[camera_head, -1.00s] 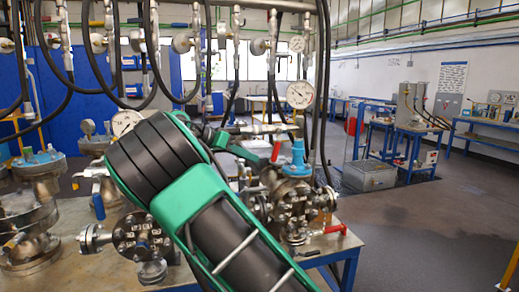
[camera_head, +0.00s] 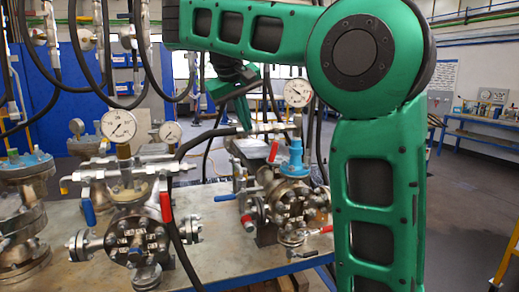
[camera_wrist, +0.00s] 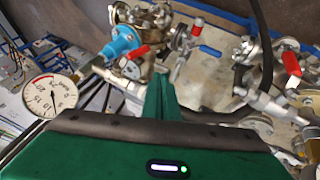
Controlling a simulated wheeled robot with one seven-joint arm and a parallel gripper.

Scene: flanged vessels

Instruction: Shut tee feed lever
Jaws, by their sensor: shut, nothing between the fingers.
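My gripper (camera_wrist: 160,85) is shut and empty; its green fingers show in the wrist view, apart from the levers. In the head view it is partly hidden behind my arm (camera_head: 243,108), above and behind the right vessel (camera_head: 292,200). The left vessel (camera_head: 130,235) has a red lever (camera_head: 166,207) and a blue lever (camera_head: 88,212). In the wrist view a red lever (camera_wrist: 291,62) and a blue lever (camera_wrist: 211,50) show. I cannot tell which is the tee feed lever.
Pressure gauges (camera_head: 118,125) and (camera_head: 298,92) stand above the vessels. Black hoses (camera_head: 178,235) hang down around them. A flanged column (camera_head: 22,215) stands at the left of the bench (camera_head: 225,255). The floor at the right is clear.

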